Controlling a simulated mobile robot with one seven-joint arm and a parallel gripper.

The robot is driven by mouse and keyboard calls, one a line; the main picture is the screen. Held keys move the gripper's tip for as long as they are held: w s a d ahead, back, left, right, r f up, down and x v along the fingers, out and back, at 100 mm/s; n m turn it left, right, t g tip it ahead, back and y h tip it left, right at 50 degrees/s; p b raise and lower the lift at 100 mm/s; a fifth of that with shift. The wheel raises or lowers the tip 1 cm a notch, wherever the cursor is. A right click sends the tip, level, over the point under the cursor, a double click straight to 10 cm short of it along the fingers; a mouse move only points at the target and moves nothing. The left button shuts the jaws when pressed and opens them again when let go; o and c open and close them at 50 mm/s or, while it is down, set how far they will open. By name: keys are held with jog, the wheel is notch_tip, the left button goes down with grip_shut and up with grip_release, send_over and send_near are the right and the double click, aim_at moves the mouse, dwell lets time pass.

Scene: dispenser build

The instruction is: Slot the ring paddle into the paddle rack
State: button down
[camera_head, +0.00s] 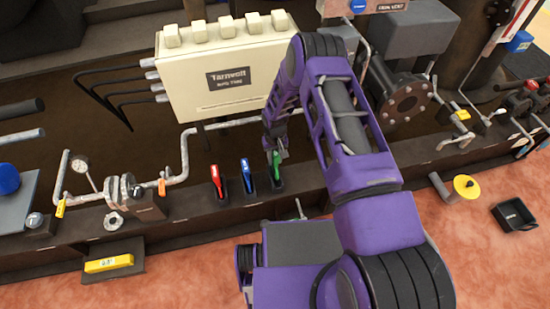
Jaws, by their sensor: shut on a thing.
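My gripper (278,157) reaches down over the ledge and is shut on the upright green handle (278,171). The green handle's lower end is at a dark holder, and the fingers partly hide its top. A small pale ring-shaped piece (113,221), possibly the ring paddle, lies on the ledge at left, apart from my gripper. Right of it stands a dark block (150,206) with a pale label and an orange tag, possibly the paddle rack. I cannot tell either for certain at this size.
Blue (246,174) and red (216,181) handles stand in dark holders just left of my gripper. A cream Tarnwell box (225,70) hangs behind. Pipes with a gauge (80,164) are at left. A yellow block (108,263) lies on a low step; a black bin (514,215) is at right.

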jog(key=shift+f, duration=0.4)
jog(key=shift+f, duration=0.2)
jog(key=shift+f, duration=0.7)
jog(key=shift+f, duration=0.35)
jog(key=shift+f, duration=0.45)
jog(key=c, duration=0.6)
grip_release()
jog(key=shift+o, duration=0.4)
